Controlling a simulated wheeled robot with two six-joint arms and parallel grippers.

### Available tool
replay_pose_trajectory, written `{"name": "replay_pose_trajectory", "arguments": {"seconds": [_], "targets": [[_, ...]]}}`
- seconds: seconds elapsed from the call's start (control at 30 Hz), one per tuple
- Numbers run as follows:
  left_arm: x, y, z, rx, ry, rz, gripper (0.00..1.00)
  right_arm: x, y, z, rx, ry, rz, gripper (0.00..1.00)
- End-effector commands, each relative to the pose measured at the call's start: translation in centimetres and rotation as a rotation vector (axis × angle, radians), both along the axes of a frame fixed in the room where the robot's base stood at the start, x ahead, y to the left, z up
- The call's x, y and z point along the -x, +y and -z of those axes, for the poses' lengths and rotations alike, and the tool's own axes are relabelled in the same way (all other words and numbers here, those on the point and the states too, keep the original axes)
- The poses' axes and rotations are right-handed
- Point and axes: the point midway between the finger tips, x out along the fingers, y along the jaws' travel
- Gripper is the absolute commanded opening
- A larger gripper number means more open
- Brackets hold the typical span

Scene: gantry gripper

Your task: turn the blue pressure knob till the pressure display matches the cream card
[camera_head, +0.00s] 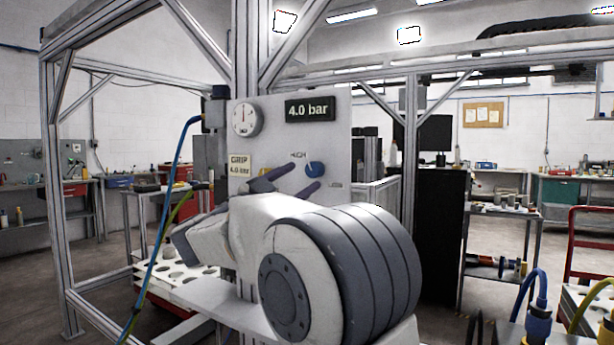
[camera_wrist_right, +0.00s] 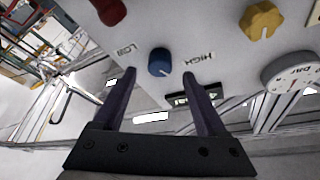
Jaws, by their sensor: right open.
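The blue pressure knob (camera_head: 315,169) sits on the pale panel (camera_head: 338,125), between the HIGH and LOW labels. The pressure display (camera_head: 309,109) above it reads 4.0 bar. The cream card (camera_head: 239,165) at the panel's lower left reads GRIP 4.0 bar, so the two readings agree. My right gripper (camera_head: 304,177) is open in front of the panel. In the right wrist view the blue knob (camera_wrist_right: 160,62) shows between and just beyond its two fingertips (camera_wrist_right: 159,74), with gaps on both sides. My left gripper is not in view.
A round gauge (camera_head: 246,118) is on the panel's upper left. The wrist view shows a yellow knob (camera_wrist_right: 262,20) and a red knob (camera_wrist_right: 110,10) on the panel too. Aluminium frame posts (camera_head: 411,170) surround the panel. A blue hose (camera_head: 173,185) hangs at the left.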

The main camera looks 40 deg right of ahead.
Motion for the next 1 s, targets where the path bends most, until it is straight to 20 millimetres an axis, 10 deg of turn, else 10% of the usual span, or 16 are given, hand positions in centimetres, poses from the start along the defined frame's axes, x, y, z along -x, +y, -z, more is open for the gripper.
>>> {"name": "replay_pose_trajectory", "arguments": {"seconds": [0.4, 1.0], "targets": [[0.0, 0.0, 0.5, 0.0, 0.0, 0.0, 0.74, 1.1, 6.1, 2.1, 0.0, 0.0, -0.002, 0.74], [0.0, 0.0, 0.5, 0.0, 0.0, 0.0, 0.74, 1.0, 6.4, 2.2, 0.003, 0.003, -0.009, 0.74]]}}
